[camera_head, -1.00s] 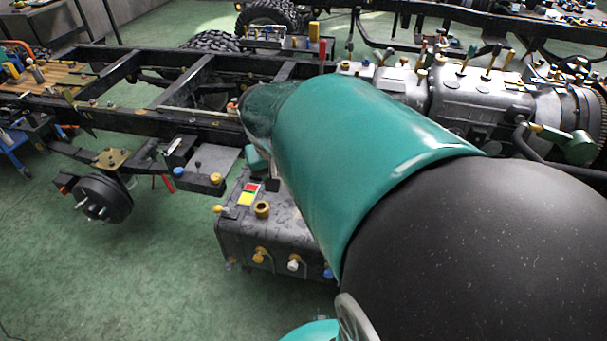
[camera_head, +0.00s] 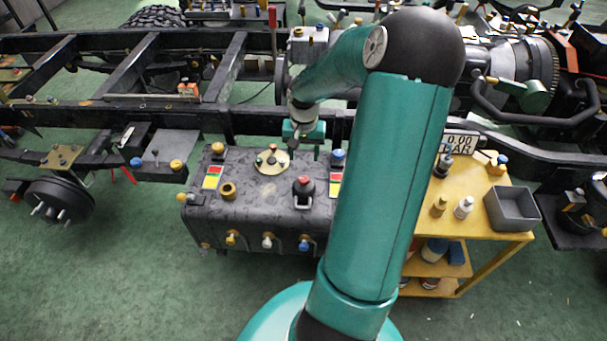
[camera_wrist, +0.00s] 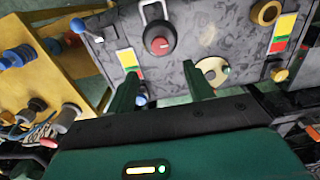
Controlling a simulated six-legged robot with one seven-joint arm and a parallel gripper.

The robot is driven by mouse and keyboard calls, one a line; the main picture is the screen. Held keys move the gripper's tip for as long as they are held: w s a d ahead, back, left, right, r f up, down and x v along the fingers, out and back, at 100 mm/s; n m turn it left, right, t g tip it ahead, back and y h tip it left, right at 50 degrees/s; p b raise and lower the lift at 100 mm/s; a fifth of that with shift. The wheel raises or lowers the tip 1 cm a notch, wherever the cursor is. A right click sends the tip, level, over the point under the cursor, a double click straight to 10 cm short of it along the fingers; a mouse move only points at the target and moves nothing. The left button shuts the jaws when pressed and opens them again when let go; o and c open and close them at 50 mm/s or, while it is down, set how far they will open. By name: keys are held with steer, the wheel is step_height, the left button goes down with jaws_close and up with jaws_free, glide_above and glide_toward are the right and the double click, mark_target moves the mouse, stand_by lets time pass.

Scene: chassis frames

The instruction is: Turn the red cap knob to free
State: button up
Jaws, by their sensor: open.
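A black round knob with a red cap (camera_head: 304,187) sits on the front right part of the dark grey speckled tank (camera_head: 240,215). In the wrist view the red-capped knob (camera_wrist: 160,43) is upper centre, ahead of the fingertips. A cream disc (camera_head: 272,161) with a small knob lies behind and left of it; it also shows in the wrist view (camera_wrist: 212,71). My gripper (camera_head: 302,132) is above the tank's back edge, apart from the red-capped knob. Its two green fingers (camera_wrist: 160,80) are open with nothing between them. The knob's turn marking is too small to read.
Red-yellow-green labels (camera_head: 213,177) flank the tank top. A brass ring (camera_head: 228,191) and several valves (camera_head: 267,241) are on it. A yellow cart (camera_head: 480,200) with bottles and a grey bin (camera_head: 512,208) stands right. The black chassis rail (camera_head: 180,118) runs behind.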

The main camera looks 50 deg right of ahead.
mark_target(304, 179)
step_height(304, 179, down, 10)
steer(key=shift+f, duration=0.15)
stand_by(0.3)
steer(key=c, duration=1)
